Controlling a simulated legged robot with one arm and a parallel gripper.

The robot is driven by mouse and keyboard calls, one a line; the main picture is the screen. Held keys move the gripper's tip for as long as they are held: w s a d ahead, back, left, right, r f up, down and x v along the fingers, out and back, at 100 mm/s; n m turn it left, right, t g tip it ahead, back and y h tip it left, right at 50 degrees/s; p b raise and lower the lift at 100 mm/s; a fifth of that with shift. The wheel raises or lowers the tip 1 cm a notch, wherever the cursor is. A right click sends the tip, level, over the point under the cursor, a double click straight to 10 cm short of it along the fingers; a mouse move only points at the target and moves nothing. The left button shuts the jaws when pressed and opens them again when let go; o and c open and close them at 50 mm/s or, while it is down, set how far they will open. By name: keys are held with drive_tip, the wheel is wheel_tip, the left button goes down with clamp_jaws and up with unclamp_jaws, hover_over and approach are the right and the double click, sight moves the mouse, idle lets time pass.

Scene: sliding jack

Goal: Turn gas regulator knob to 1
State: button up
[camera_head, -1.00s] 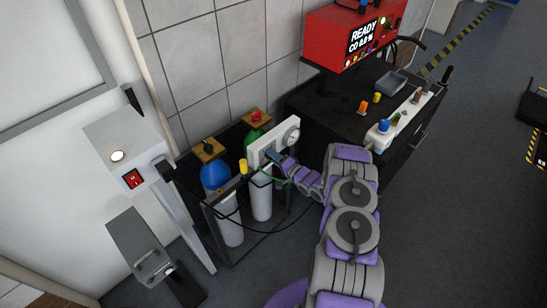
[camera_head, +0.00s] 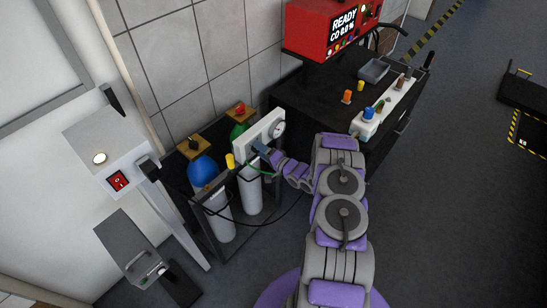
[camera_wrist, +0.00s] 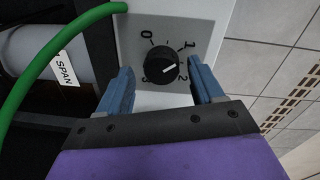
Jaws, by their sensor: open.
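The gas regulator knob (camera_wrist: 160,66) is round and black on a white panel (camera_wrist: 195,25) in the wrist view. Its printed marks run 0, 1, 2 and 3, and its white pointer line points right, between 1 and 2. My gripper (camera_wrist: 162,75) is open, with one blue finger at each side of the knob and a visible gap on both sides. The pale panel (camera_head: 270,127) also shows in the head view, with my gripper (camera_head: 259,148) at its front; the knob is hidden there.
A green hose (camera_wrist: 50,55) curves past my left finger. A cylinder labelled SPAN (camera_wrist: 45,45) lies left of the panel. A black bench (camera_head: 320,95) with a red analyser (camera_head: 325,30) stands to the right.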

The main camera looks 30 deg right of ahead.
drive_tip(key=p+v, duration=0.1)
drive_tip(key=v, duration=1.6)
drive_tip(key=shift+p, duration=0.35)
drive_tip(key=shift+d, duration=0.15)
